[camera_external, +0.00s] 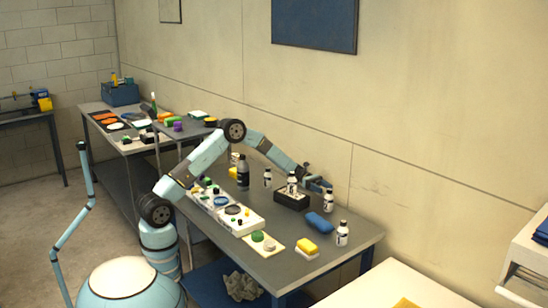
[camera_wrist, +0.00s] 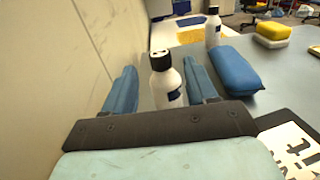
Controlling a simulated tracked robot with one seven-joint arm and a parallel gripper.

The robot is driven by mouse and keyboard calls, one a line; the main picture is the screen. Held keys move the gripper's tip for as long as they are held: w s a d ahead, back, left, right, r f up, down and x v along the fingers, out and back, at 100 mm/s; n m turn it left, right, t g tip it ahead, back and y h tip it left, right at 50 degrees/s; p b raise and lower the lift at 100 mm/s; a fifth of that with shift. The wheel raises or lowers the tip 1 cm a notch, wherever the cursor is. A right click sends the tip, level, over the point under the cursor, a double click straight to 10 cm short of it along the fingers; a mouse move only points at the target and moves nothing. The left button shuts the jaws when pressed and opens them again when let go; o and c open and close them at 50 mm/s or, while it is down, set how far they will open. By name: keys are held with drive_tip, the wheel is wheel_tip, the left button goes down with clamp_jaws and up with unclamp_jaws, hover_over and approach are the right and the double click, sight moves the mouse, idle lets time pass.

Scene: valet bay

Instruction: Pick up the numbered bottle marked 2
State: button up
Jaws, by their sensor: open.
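Several small white bottles with black caps stand about the bench; I cannot read a number on any. One bottle (camera_external: 328,201) stands near the back edge, just by my gripper (camera_external: 322,185). In the wrist view this bottle (camera_wrist: 168,86) is upright and appears between the two blue fingers of my gripper (camera_wrist: 158,68), which are apart. I cannot tell whether it is within them or just beyond. Its lower part is hidden. Another bottle (camera_external: 342,234) stands nearer the right end, also in the wrist view (camera_wrist: 213,28). Others stand in the black holder (camera_external: 291,203) and left of it (camera_external: 267,178).
A blue rolled cloth or pouch (camera_external: 319,222) lies close to the bottle, right of it in the wrist view (camera_wrist: 236,71). A yellow and white sponge (camera_external: 307,246) lies at the front. A dark larger bottle (camera_external: 243,172) stands further left. The wall is close behind.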

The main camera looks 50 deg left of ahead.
sight(330, 190)
drive_tip(key=shift+s+d, duration=0.1)
drive_tip(key=shift+d, duration=2.4)
drive_tip(key=shift+c, duration=0.4)
clamp_jaws()
